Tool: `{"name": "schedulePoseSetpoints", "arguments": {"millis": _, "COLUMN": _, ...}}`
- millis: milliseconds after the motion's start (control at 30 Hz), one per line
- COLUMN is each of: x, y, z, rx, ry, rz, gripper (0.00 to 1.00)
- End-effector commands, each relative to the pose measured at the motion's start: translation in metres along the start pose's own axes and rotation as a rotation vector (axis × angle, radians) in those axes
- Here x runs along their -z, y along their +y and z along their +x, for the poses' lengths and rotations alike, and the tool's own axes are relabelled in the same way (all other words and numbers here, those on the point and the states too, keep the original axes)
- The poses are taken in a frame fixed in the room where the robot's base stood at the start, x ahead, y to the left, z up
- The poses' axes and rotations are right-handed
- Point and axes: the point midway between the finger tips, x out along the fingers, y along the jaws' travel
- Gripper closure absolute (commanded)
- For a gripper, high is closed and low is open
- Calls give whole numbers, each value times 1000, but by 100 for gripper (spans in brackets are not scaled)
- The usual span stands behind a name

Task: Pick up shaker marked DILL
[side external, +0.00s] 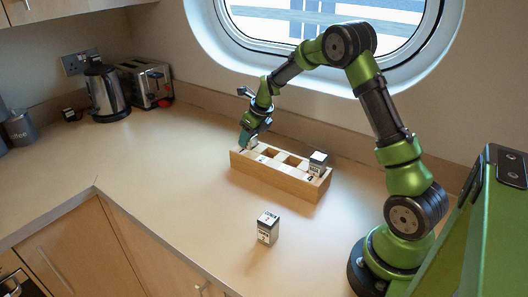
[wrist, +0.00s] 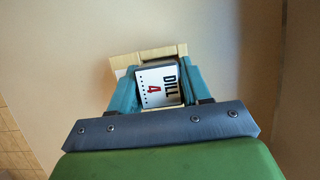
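The shaker marked DILL (wrist: 160,86) shows its white top, with a red 4, in the wrist view. My gripper (wrist: 161,90) has a teal finger against each side of it, with no clear gap. In the side view my gripper (side external: 246,139) points down at the left end of the wooden rack (side external: 280,178), and the DILL shaker is hidden there. The rack's rim (wrist: 150,55) shows behind the shaker in the wrist view. I cannot tell whether the shaker is raised from its compartment.
Another shaker (side external: 318,164) stands in the rack's right end. A third shaker (side external: 268,228) stands on the counter in front. A kettle (side external: 106,90) and toaster (side external: 147,84) are at the back left. The counter left of the rack is clear.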

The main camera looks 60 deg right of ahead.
Motion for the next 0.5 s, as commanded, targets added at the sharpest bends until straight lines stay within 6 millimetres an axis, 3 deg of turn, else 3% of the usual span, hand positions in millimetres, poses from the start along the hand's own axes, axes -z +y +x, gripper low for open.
{"name": "schedulePoseSetpoints", "arguments": {"millis": 33, "x": 0, "y": 0, "z": 0, "rx": 0, "ry": 0, "rz": 0, "gripper": 74}}
{"name": "schedulePoseSetpoints", "arguments": {"millis": 100, "x": 0, "y": 0, "z": 0, "rx": 0, "ry": 0, "rz": 0, "gripper": 84}}
{"name": "schedulePoseSetpoints", "arguments": {"millis": 500, "x": -4, "y": 0, "z": -7, "rx": 1, "ry": -2, "rz": -2, "gripper": 85}}
